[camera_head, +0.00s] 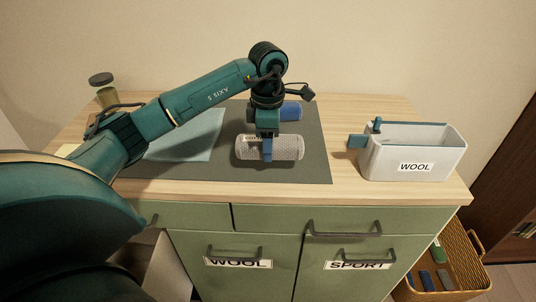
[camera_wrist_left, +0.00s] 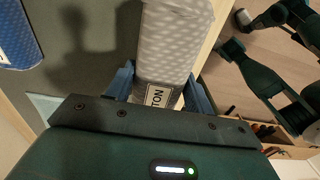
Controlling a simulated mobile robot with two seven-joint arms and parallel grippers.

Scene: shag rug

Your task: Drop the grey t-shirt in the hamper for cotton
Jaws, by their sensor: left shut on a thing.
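The grey t-shirt is a light grey dotted roll (camera_head: 285,148) lying across the front of the dark mat. My left gripper (camera_head: 267,150) points down and is shut on it, with one finger in front of the roll. The wrist view shows the grey roll (camera_wrist_left: 172,45) between the blue fingers, with a partly covered label ending in "TON". Cabinet fronts carry the labels WOOL (camera_head: 238,263) and SPORT (camera_head: 357,265). A pale open compartment (camera_head: 170,262) shows at lower left, partly behind my arm; I see no cotton label on it. My right gripper is not identifiable.
A blue roll (camera_head: 290,111) lies behind the gripper, and a pale blue folded cloth (camera_head: 205,138) lies left on the mat (camera_head: 315,165). A white bin labelled WOOL (camera_head: 415,150) stands at right. A jar (camera_head: 106,96) is back left; a wicker basket (camera_head: 450,258) is lower right.

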